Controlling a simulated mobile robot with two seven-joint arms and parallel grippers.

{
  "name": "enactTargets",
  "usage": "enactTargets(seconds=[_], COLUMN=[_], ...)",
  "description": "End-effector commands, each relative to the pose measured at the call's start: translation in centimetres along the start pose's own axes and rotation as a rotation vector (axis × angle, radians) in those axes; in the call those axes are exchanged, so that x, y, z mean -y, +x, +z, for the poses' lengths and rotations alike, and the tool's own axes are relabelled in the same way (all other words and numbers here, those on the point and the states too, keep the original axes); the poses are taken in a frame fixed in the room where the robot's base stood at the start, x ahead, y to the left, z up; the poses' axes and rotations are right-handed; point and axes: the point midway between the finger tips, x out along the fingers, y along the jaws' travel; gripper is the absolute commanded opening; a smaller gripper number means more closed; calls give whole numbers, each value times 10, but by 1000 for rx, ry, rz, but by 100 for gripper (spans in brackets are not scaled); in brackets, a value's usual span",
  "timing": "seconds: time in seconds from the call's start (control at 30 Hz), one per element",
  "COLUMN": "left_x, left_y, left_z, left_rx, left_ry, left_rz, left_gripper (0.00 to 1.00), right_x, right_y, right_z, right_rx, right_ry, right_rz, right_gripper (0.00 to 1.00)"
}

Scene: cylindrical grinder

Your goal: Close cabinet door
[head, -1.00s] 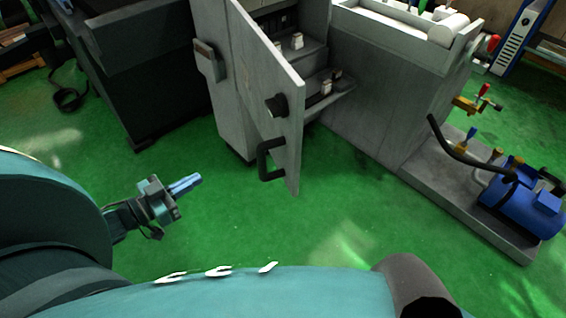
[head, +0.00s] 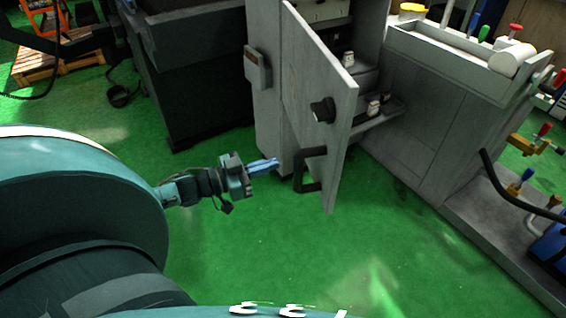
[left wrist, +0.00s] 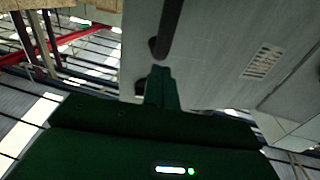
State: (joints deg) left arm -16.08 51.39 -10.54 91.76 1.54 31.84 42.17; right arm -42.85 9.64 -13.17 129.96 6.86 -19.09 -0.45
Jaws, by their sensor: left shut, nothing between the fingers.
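The grey cabinet door (head: 318,90) stands open in the head view, hinged on its left side. It has a black knob (head: 323,110) and a black bar handle (head: 309,170) near its lower edge. Shelves with small items show inside the cabinet (head: 262,110) behind it. My left gripper (head: 276,163) is shut and empty, left of the handle and apart from it in the head view. In the left wrist view, the shut fingers (left wrist: 160,84) point at a grey panel (left wrist: 215,50) with a dark bar (left wrist: 168,28) just beyond the tips. My right gripper is not in view.
A dark machine base (head: 190,70) stands left of the cabinet. A grey bench (head: 440,110) with a tray on top is at right. A pallet (head: 60,62) lies at the far left. The green floor (head: 300,250) in front of the door is clear.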

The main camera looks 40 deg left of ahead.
Motion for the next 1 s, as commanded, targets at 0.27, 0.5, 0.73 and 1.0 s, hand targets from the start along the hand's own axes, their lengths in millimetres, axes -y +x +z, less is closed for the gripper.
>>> enactTargets(seconds=[0.27,0.5,0.73,1.0], left_x=[0,0,0,-7], left_y=[36,43,42,54], left_z=[0,0,0,0], left_rx=[-1,1,1,-3], left_ry=[0,1,0,-3], left_rz=[0,0,0,-31], left_gripper=[0,0,0,0], right_x=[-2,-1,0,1], right_y=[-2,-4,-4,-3], right_z=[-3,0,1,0], right_rx=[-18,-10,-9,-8], right_ry=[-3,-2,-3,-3], right_rz=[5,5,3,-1], right_gripper=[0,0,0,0])
